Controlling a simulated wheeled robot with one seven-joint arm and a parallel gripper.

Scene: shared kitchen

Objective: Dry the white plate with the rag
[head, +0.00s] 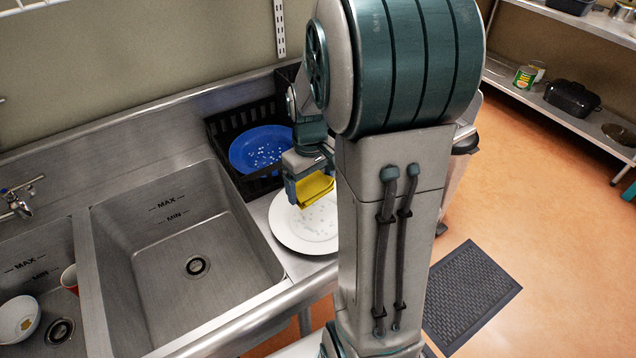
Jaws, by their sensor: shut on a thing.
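The white plate (292,236) lies flat on the metal counter to the right of the large sink basin. Pale droplets show on its upper face, and my arm hides its right edge. My gripper (308,190) is over the back part of the plate, pointing down. It is shut on the yellow rag (314,189), which is folded and hangs between the fingers. I cannot tell whether the rag touches the plate.
A black rack (222,127) behind the plate holds a blue plate (258,150) with droplets. The large sink basin (150,260) is empty. The left basin holds a white bowl (18,318) and a red cup (70,278). A dark mat (470,295) lies on the floor.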

